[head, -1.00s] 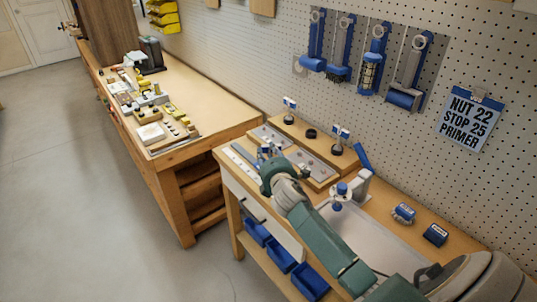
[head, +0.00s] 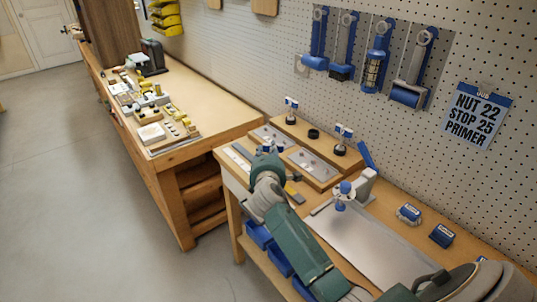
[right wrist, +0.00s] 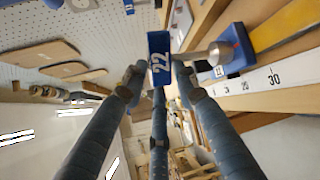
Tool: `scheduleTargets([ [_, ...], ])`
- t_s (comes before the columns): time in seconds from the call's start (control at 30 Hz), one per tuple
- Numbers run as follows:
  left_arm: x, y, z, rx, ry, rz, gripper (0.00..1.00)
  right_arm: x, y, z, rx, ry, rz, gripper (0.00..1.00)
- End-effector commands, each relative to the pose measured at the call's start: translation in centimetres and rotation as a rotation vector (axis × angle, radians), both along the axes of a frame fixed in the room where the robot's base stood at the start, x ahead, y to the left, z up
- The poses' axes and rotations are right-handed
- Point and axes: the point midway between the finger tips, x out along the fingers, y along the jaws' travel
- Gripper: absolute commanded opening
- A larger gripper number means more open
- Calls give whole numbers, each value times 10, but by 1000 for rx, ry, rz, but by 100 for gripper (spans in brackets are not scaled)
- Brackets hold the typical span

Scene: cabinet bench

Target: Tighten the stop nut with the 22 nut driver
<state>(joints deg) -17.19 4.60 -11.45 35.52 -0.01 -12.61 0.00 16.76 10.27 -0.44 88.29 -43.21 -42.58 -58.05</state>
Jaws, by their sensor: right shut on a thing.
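My right gripper (right wrist: 158,78) is shut on a blue block marked 22 in the right wrist view, the 22 nut driver (right wrist: 160,66). In the head view the right gripper (head: 268,150) is over the left end of the near bench, and its fingers are mostly hidden by the wrist. Just right of the driver in the right wrist view, a silver cylinder (right wrist: 205,56) meets a blue block (right wrist: 234,48) beside a white scale (right wrist: 270,79). The driver looks apart from it. I cannot clearly make out the stop nut.
A sign (head: 474,115) reads NUT 22, STOP 25, PRIMER. A blue and white device (head: 343,192) stands by a grey tray (head: 365,245). Two blue blocks (head: 409,213) (head: 441,235) lie to the right.

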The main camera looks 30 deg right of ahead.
Motion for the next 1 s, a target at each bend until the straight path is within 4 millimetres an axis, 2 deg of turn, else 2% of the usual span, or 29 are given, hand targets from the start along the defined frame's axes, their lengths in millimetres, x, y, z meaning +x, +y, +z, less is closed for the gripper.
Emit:
scheduleTargets([
  [0.47,0,0,-3,0,0,0,39,1,1,1,2,-4,-13,0],
  [1.0,0,0,-19,0,0,0,39,4,2,0,0,-4,-89,0],
])
